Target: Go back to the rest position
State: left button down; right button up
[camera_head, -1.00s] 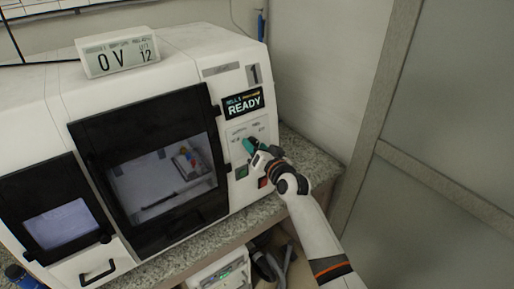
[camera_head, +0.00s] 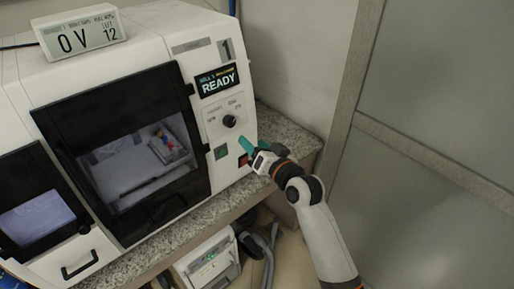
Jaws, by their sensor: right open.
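My right gripper (camera_head: 246,147) has teal fingertips and is in front of the machine's control panel, just right of and below the black knob (camera_head: 230,121). It looks apart from the knob, and nothing shows between its fingers. The white machine (camera_head: 190,49) stands on a speckled counter, and its display (camera_head: 217,81) reads READY. A green button (camera_head: 221,152) shows on the panel; a red button (camera_head: 243,160) is partly hidden by the gripper. My left gripper is not in view.
The machine's dark-framed window (camera_head: 125,165) is shut, with small coloured items inside. A display box (camera_head: 80,32) sits on top. The speckled counter (camera_head: 287,139) ends near my right arm. A white device (camera_head: 207,262) and hoses are below. Frosted panels (camera_head: 440,90) stand at the right.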

jog(key=shift+s+d, duration=0.15)
jog(key=shift+s, duration=0.2)
jog(key=s+d+f+g+h, duration=0.1)
jog(key=d+f+g+h, duration=0.1)
jog(key=f, duration=0.9)
jog(key=s+d+f+g+h, duration=0.1)
jog(key=s+f+g, duration=0.1)
jog(key=f, duration=0.9)
jog(key=s+d+f+g+h+b, duration=0.1)
jog(key=s+d+f+g, duration=0.15)
jog(key=s+f, duration=0.55)
jog(key=s+d+f+g+h+b, duration=0.1)
jog(key=s+d+f, duration=0.3)
jog(key=f, duration=0.9)
jog(key=s+d+f+n+g+h, duration=0.1)
jog(key=s+f, duration=0.5)
jog(key=s, duration=0.6)
jog(key=s+d+f+n+g+h, duration=0.1)
jog(key=s+d+f+g, duration=0.2)
jog(key=s, duration=1)
jog(key=s+d+f+n+g, duration=0.1)
jog(key=s+d+f+g, duration=0.2)
jog(key=s+f, duration=0.6)
jog(key=s+d, duration=0.1)
jog(key=s, duration=0.2)
jog(key=shift+s+d+f+h, duration=0.2)
jog(key=shift+d+f+h, duration=0.2)
